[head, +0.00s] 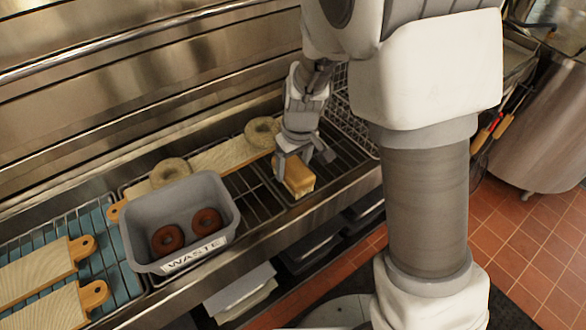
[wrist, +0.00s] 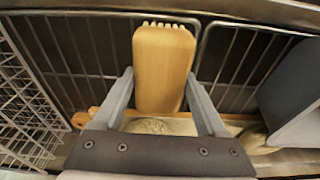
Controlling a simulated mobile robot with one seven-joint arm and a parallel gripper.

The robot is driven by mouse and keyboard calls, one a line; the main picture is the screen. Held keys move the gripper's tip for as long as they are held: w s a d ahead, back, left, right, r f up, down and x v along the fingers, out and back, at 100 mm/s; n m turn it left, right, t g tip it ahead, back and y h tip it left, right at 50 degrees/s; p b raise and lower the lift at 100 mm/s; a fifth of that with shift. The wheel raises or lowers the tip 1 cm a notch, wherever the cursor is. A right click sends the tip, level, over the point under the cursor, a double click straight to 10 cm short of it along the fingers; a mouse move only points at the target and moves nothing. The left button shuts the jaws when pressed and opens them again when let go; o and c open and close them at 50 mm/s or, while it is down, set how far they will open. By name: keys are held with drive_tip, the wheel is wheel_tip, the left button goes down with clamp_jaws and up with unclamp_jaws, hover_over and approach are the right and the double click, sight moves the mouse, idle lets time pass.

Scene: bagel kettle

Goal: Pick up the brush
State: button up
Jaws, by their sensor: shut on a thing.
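The brush (head: 298,178) has a tan wooden block and pale bristles, and it is over the dark wire rack at the right part of the counter. In the wrist view the brush (wrist: 164,68) stands lengthwise between the two fingers, with bristle tips showing at its far end. My gripper (head: 304,156) is shut on the brush, a finger on each side; in the wrist view the fingers (wrist: 163,98) reach its near half. I cannot tell whether the brush touches the rack.
A grey waste bin (head: 232,218) holding two brown bagels stands left of the gripper. A wooden board (head: 215,158) with pale bagels lies behind it. A white wire basket (wrist: 25,110) is close on the wrist view's left. More boards (head: 45,262) lie at far left.

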sight(293, 164)
drive_tip(key=shift+r, duration=0.45)
drive_tip(key=r, duration=0.3)
drive_tip(key=shift+s+d+r, duration=0.15)
drive_tip(key=shift+d+r, duration=0.1)
drive_tip(key=shift+r, duration=0.1)
drive_tip(key=s+d+r, duration=0.4)
drive_tip(key=d, duration=0.1)
drive_tip(key=s+d+r, duration=0.2)
drive_tip(key=s+d, duration=0.1)
drive_tip(key=shift+s+d+r, duration=0.1)
drive_tip(key=shift+d+r, duration=0.1)
drive_tip(key=shift+d, duration=0.05)
